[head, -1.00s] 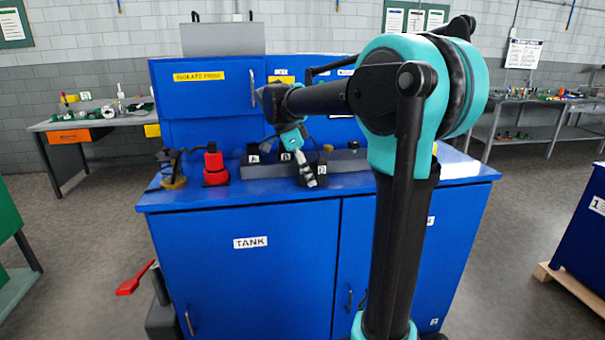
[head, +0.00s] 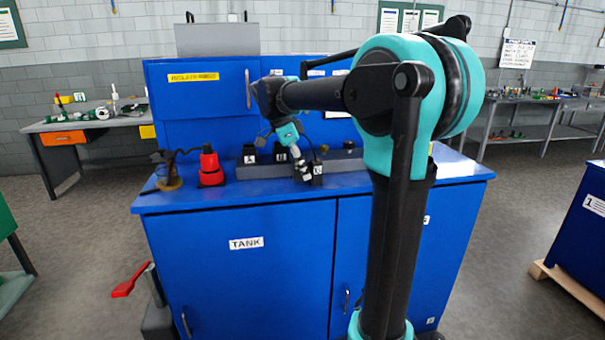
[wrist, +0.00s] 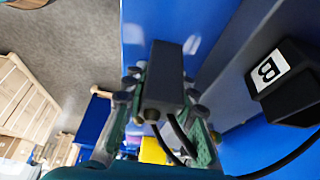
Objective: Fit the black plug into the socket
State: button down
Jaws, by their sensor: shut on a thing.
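My gripper (wrist: 155,110) is shut on the black plug (wrist: 165,75), a dark box with a black cable running from its near end. In the head view my gripper (head: 302,168) is low over the blue bench, in front of the grey rail. I cannot tell which block is the socket.

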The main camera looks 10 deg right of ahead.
aim_at(293, 158)
notch_tip(293, 158, up, 18)
jog(key=shift+r, duration=0.25)
jog(key=a+f, duration=0.1)
jog(key=f, duration=0.4)
jog(key=a+f, duration=0.1)
jog(key=f, duration=0.4)
jog(key=a+f, duration=0.1)
jog(key=f, duration=0.4)
jog(key=shift+f, duration=2.45)
jog(key=shift+f, duration=0.15)
jog(key=c, duration=1.2)
grip_release()
